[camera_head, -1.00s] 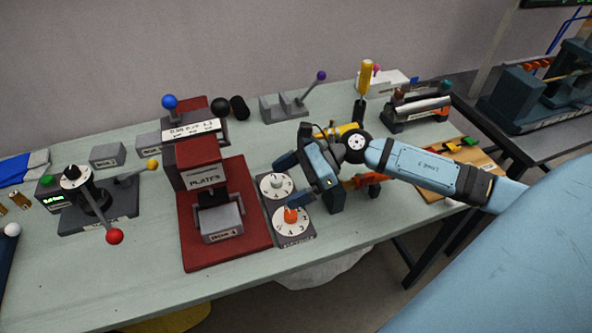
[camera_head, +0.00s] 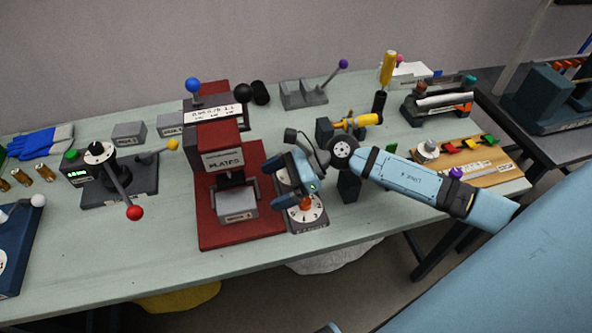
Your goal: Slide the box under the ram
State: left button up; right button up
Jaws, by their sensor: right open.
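A red press (camera_head: 207,210) stands mid-table, with an upper block marked "PLATES". A light grey box (camera_head: 237,207) sits on its red base, at the front below the block. The dark ram (camera_head: 230,179) shows just above and behind the box; its lower end is partly hidden, and I cannot tell how much of the box lies beneath it. My right gripper (camera_head: 277,182) is open and empty, its fingers pointing left, beside the press and apart from the box. My left gripper is out of view.
A dial panel (camera_head: 307,220) lies right of the press, partly under my right gripper. Grey boxes (camera_head: 128,132) stand behind left. A lever device (camera_head: 120,187) with a red knob is at left.

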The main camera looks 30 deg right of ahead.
aim_at(248, 197)
jog(key=x, duration=0.4)
jog(key=shift+a+p, duration=0.25)
jog(key=shift+p, duration=0.05)
jog(key=shift+x, duration=0.9)
jog(key=shift+d, duration=0.1)
